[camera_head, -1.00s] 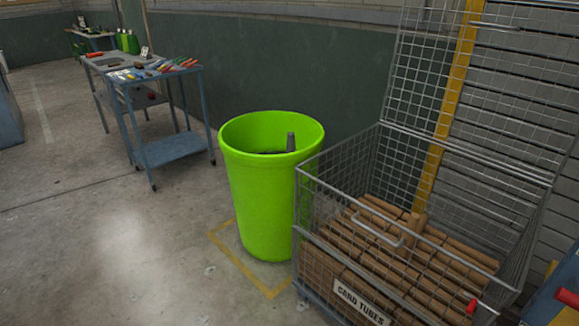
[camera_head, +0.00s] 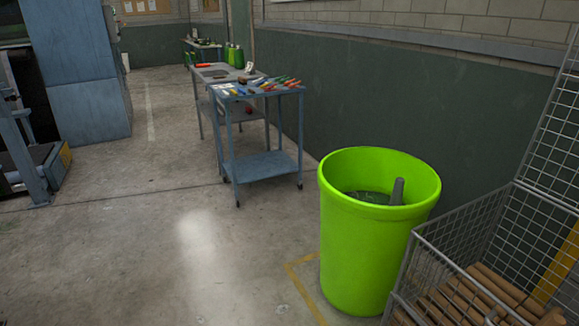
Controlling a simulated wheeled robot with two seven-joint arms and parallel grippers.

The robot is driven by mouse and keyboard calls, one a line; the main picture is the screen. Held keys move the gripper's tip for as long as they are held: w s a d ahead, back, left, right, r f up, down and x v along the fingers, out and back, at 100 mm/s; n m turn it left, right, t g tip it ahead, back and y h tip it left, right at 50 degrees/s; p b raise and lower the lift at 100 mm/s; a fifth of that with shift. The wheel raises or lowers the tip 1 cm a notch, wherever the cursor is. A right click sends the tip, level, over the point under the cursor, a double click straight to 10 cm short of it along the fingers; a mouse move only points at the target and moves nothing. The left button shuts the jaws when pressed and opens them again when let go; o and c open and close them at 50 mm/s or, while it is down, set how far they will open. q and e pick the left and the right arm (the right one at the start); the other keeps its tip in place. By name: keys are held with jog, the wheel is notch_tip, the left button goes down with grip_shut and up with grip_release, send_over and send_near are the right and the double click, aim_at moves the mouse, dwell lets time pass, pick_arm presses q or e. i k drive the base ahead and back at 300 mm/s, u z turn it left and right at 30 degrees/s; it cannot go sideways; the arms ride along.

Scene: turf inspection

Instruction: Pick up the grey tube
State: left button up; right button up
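A grey tube (camera_head: 397,191) stands slightly tilted inside a bright green bin (camera_head: 366,245). Its top end sticks up near the right side of the bin's rim, and its lower part is hidden in the bin. Something dark grey (camera_head: 368,197) lies lower inside the bin; I cannot tell what it is. Neither of my grippers is in view.
A wire cage (camera_head: 460,250) of brown card tubes (camera_head: 470,300) stands close to the bin's right. A blue trolley (camera_head: 262,166) with coloured tools stands behind, near the wall. A blue cabinet (camera_head: 85,85) is at left. The floor (camera_head: 150,260) left of the bin is clear.

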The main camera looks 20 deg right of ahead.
aim_at(397, 194)
jog(key=u, duration=0.4)
jog(key=i, duration=2.4)
jog(key=z, duration=1.1)
jog(key=i, duration=1.25)
jog(key=z, duration=1.25)
